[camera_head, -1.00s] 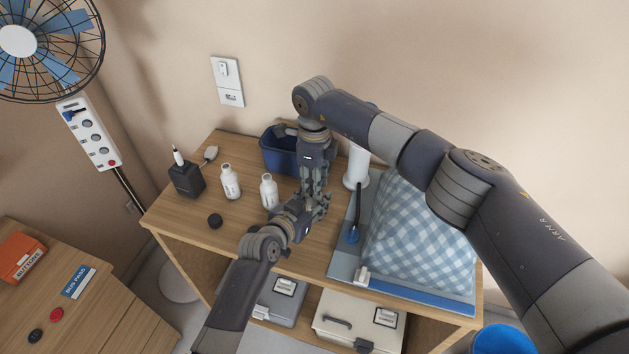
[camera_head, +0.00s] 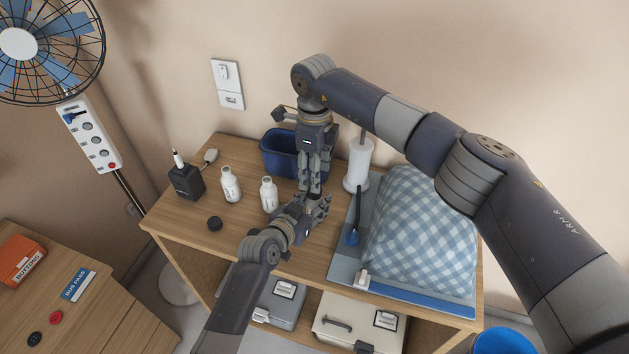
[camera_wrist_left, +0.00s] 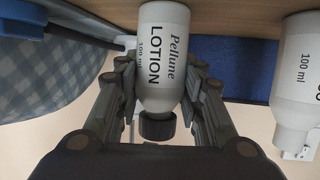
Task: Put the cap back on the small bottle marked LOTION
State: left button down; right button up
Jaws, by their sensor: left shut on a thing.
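In the left wrist view, which sees the scene upside down, the white LOTION bottle (camera_wrist_left: 160,65) stands between my left fingers. A black cap (camera_wrist_left: 158,127) sits at its neck; I cannot tell if it is fully seated. My left gripper (camera_head: 318,206) is shut on this bottle, which the grippers hide in the head view. My right gripper (camera_head: 308,188) points down just above the left one. Its fingertips are partly hidden, so its opening is unclear.
Two white bottles (camera_head: 231,186) (camera_head: 269,196) stand left of the grippers, with a loose black cap (camera_head: 214,223) nearby. A black box (camera_head: 187,182) is further left. A blue bin (camera_head: 279,155) stands behind; a white cylinder (camera_head: 355,168) and checked fabric (camera_head: 420,230) are right.

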notch_tip(320, 180, up, 4)
jog(key=shift+f, duration=0.25)
jog(key=shift+f+m, duration=0.7)
jog(key=shift+f, duration=0.05)
jog(key=shift+f+m, duration=0.35)
jog(key=shift+m, duration=0.15)
jog(key=shift+f+m, duration=0.85)
jog(key=shift+m, duration=0.25)
notch_tip(320, 180, down, 5)
jog(key=shift+r, duration=0.1)
jog(key=shift+r+n, duration=0.15)
jog(key=shift+n, duration=0.25)
jog(key=n, duration=0.4)
notch_tip(320, 180, up, 8)
jog(key=shift+r, duration=0.1)
